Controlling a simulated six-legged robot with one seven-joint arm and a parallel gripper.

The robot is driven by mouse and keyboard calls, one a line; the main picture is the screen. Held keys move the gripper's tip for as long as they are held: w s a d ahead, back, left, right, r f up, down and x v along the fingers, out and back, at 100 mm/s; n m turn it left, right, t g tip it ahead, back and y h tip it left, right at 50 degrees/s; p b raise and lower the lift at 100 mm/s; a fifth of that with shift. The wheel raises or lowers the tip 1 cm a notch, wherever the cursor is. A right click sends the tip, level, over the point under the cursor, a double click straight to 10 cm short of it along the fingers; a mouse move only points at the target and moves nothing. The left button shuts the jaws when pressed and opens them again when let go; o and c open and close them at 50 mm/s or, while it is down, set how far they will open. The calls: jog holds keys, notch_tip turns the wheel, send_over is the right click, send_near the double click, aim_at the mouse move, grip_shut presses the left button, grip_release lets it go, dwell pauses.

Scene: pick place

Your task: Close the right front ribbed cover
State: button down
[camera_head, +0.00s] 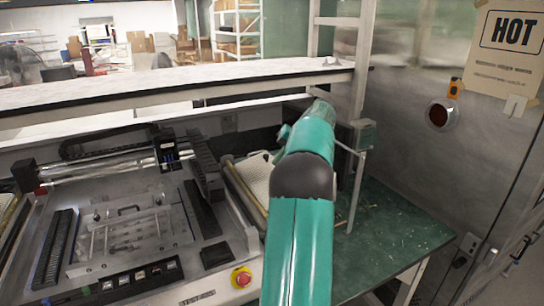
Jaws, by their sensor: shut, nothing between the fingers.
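A grey bench machine (222,275) fills the lower left. Dark ribbed strips flank its flat bed: one on the left (53,250) and one on the right (201,208). A black ribbed piece (207,168) stands above the right strip, near the back. I cannot tell which of these is the right front ribbed cover, or whether it is open. My teal arm reaches forward from the bottom centre, just right of the machine. My gripper does not show clearly; the far end of the arm hides it.
A red emergency button (241,278) sits on the machine's front right corner. A pale tray (256,180) lies between machine and arm. A green tabletop (385,235) is mostly clear at right. A metal post (355,100) rises behind the arm; a white shelf (150,80) runs across the back.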

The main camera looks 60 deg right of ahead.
jog(key=shift+s+d+f+t+y, duration=0.3)
jog(key=shift+s+d+f+y, duration=0.1)
jog(key=shift+s+d+f, duration=0.05)
jog(key=shift+d+f, duration=0.25)
jog(key=shift+s+d+f, duration=0.25)
jog(key=shift+d+f, duration=0.2)
jog(key=shift+f, duration=0.1)
jog(key=shift+s+d+f, duration=0.25)
jog(key=shift+d+f, duration=0.15)
jog(key=shift+f, duration=0.1)
jog(key=shift+s+d+f, duration=0.1)
jog(key=shift+s+f, duration=0.05)
